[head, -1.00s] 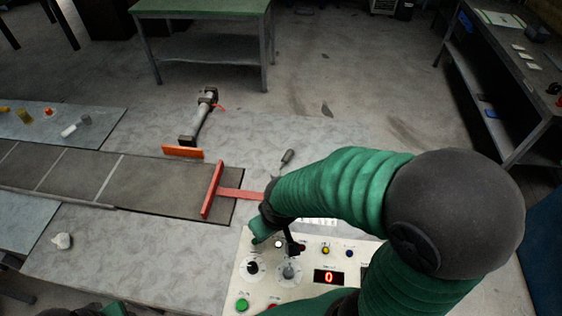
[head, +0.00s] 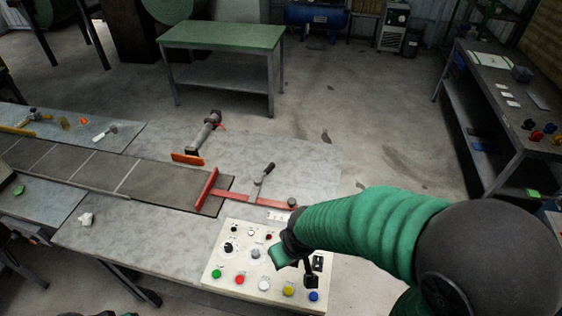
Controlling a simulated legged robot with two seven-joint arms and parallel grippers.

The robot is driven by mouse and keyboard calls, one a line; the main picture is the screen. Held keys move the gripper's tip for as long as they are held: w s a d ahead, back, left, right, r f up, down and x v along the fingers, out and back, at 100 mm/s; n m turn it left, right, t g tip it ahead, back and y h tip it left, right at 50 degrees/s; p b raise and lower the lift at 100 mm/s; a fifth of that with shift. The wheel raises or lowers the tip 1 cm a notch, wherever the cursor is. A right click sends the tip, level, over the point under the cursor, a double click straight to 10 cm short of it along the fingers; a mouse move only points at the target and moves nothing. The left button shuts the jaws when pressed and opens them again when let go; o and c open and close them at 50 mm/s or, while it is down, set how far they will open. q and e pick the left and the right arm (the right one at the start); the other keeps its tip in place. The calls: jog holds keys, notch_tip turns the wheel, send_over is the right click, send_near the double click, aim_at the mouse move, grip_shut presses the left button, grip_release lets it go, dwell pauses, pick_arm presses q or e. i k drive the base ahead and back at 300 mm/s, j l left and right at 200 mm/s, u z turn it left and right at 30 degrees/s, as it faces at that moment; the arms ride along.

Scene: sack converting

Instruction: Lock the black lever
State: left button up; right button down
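A lever with a dark handle (head: 265,172) stands at the red T-shaped bar (head: 242,198) behind the control panel. Its handle tilts up and to the right. My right gripper (head: 296,267) hangs over the right part of the white control panel (head: 225,252), in front of the lever and apart from it. A green part and a black part show at its end; I cannot tell whether it is open or shut. Nothing is visibly held in it.
The panel carries several coloured buttons, a black knob (head: 228,247) and a grey knob (head: 259,256). A dark conveyor strip (head: 98,172) runs left from the red bar. A green-topped table (head: 222,36) stands behind; a dark bench (head: 500,85) stands right. The grey tabletop left of the panel is mostly bare.

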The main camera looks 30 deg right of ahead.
aim_at(258, 181)
jog(key=l+u, duration=0.3)
jog(key=l, duration=0.3)
jog(key=l+u, duration=0.35)
jog(key=l, duration=0.3)
jog(key=l+u, duration=0.8)
jog(key=k+j, duration=0.05)
